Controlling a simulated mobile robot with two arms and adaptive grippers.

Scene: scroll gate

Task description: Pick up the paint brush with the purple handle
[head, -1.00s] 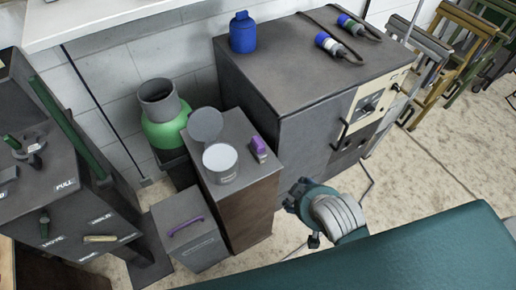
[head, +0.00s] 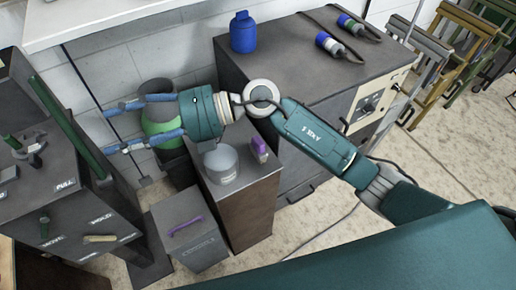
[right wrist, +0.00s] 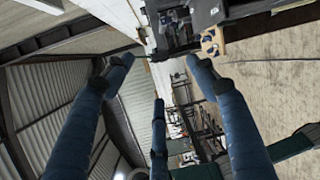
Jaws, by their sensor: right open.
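A thin purple bar (head: 186,226) lies along the top of a low grey box (head: 190,252); it could be the brush's handle or the box's own. A small purple and grey block-like thing (head: 259,149) stands beside a grey paint can (head: 221,164) on a taller stand; I cannot tell whether it is the brush. My right gripper (head: 108,129) reaches left above the stand, fingers spread and empty, up and left of both purple things. Its blue fingers (right wrist: 158,78) also show apart in the right wrist view, with neither purple thing visible. My left gripper is out of view.
A grey cabinet (head: 285,80) with a blue bottle (head: 243,33) stands behind my right arm. A green canister (head: 160,122) is partly behind the fingers. A dark labelled unit (head: 65,190) stands at left. Open floor (head: 440,150) lies at right.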

